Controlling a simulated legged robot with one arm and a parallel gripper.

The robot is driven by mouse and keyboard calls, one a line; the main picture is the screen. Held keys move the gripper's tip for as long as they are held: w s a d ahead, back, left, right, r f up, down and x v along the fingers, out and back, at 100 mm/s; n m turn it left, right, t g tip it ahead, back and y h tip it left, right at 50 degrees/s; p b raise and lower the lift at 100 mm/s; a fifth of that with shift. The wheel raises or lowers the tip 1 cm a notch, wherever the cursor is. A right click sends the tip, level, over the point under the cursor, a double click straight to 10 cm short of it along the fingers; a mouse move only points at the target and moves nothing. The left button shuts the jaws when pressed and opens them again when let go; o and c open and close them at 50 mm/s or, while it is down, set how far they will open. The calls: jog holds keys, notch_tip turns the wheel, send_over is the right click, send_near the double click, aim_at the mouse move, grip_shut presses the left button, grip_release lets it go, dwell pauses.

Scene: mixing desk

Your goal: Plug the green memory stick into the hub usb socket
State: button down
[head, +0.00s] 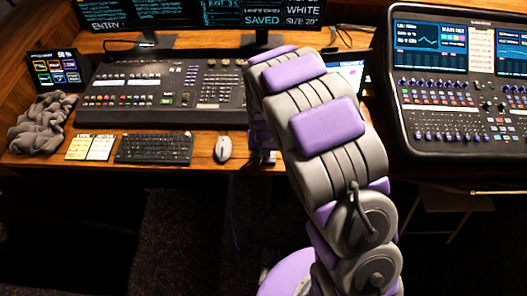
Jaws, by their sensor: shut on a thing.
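My arm reaches forward over the desk, and its end bends down behind its own links. Only a small part of my gripper (262,156) shows at the left side of the arm, low by the desk's front edge. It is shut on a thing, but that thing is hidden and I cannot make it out. I see no green memory stick. I cannot make out the hub or its usb socket; my arm covers that part of the desk.
The mouse (223,148), keyboard (154,149) and note cards (90,147) lie along the front of the wooden desk (190,172). A mixing console (165,92) stands behind them. A grey cloth (44,124) lies at left. A second console (462,150) is at right.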

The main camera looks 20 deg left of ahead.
jog(key=shift+s+d+f, duration=0.1)
jog(key=shift+s+f, duration=0.05)
jog(key=shift+s, duration=0.05)
dwell(0.3)
jog(key=shift+w+r+p, duration=0.2)
jog(key=shift+r+p, duration=0.15)
jog(key=shift+r, duration=0.2)
jog(key=shift+a, duration=0.35)
dwell(0.4)
jog(key=shift+r+p, duration=0.1)
jog(key=shift+p, duration=0.4)
dwell(0.6)
jog(key=shift+f, duration=0.5)
dwell(0.4)
jog(key=c, duration=1)
grip_release()
